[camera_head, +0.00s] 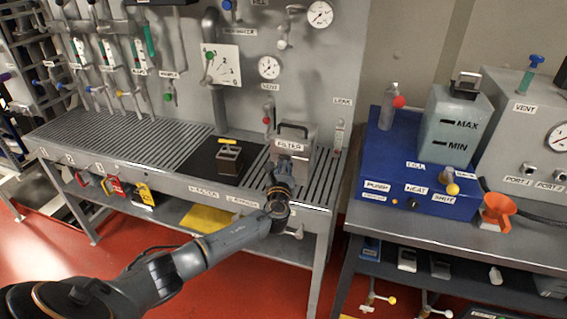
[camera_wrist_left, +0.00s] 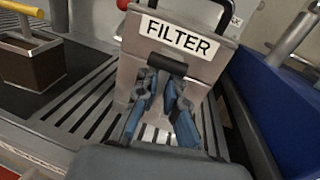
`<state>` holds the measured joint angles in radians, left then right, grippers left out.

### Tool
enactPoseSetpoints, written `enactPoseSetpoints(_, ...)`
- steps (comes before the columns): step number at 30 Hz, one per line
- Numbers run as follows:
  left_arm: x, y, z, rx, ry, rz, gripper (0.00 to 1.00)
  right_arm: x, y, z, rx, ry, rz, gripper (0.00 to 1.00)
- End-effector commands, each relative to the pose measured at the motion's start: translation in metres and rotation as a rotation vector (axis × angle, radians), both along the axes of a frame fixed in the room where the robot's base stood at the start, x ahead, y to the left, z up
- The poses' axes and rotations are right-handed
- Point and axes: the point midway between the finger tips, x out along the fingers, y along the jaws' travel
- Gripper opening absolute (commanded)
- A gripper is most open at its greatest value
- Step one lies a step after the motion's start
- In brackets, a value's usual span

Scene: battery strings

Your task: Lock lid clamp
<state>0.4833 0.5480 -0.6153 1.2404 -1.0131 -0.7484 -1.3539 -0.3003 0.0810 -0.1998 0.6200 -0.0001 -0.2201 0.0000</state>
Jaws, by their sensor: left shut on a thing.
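The grey metal box labelled FILTER (camera_head: 306,157) stands on the slatted bench, with a dark handle on its lid. It also fills the middle of the left wrist view (camera_wrist_left: 192,73). A dark bar, seemingly the lid clamp (camera_wrist_left: 161,62), sits on its front just under the label. My left gripper (camera_head: 280,180) is at the front of the box. In the left wrist view its blue-grey fingers (camera_wrist_left: 160,85) reach up to the dark bar and are shut on it; the exact contact is partly hidden. My right gripper is not in view.
A brown open box with a yellow handle (camera_head: 229,160) stands on a black mat left of the filter box. A blue unit (camera_head: 420,185) stands on a separate table at right. Pipes and gauges (camera_head: 269,68) line the panel behind.

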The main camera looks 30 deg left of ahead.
Motion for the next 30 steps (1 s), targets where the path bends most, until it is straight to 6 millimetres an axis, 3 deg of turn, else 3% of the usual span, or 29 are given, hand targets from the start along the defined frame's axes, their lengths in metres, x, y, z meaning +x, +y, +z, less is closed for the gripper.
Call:
enactPoseSetpoints(1, -0.0024, -0.0035, -0.0088, 0.005, 0.017, -0.004, 0.0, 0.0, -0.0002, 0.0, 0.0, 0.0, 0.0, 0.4)
enactPoseSetpoints(17, -0.0021, -0.0045, -0.009, 0.027, 0.021, -0.006, 0.0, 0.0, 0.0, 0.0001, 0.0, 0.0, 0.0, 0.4)
enactPoseSetpoints(18, -0.002, -0.0046, -0.0088, 0.026, 0.021, -0.006, 0.16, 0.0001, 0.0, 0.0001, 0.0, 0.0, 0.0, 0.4)
enactPoseSetpoints(21, -0.0015, -0.0037, -0.007, 0.025, 0.017, -0.005, 0.32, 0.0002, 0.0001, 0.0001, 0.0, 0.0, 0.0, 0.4)
enactPoseSetpoints(30, -0.0015, -0.0026, -0.0034, 0.025, 0.012, -0.002, 0.32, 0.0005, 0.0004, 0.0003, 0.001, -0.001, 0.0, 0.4)
